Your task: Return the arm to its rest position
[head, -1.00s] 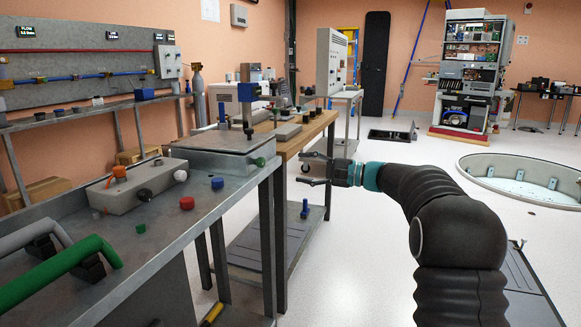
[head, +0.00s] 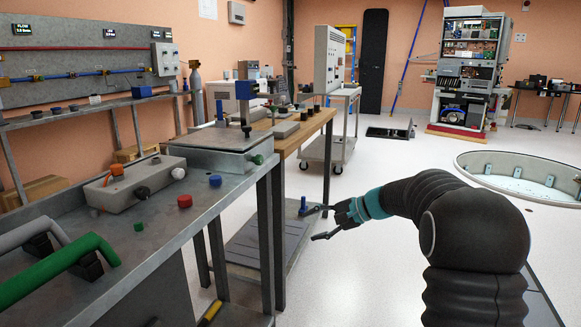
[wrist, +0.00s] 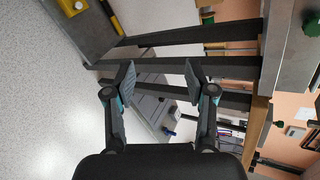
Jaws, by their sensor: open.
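My gripper (head: 318,222) is open and empty in the head view. It hangs over the floor to the right of the workbenches, below bench-top height, with its fingers pointing left. In the wrist view my gripper (wrist: 158,85) shows two dark fingers spread apart with nothing between them. Past the fingers are bench legs and a dark low shelf. My arm reaches in from the right side of the head view, bent at a dark ribbed joint.
The metal bench (head: 225,205) at left holds a grey box (head: 135,183), caps and a green handle (head: 55,272). A wooden bench (head: 290,140) stands behind it. A blue fitting (head: 303,207) is near the low platform (head: 250,250). A round floor pit (head: 520,178) lies at right.

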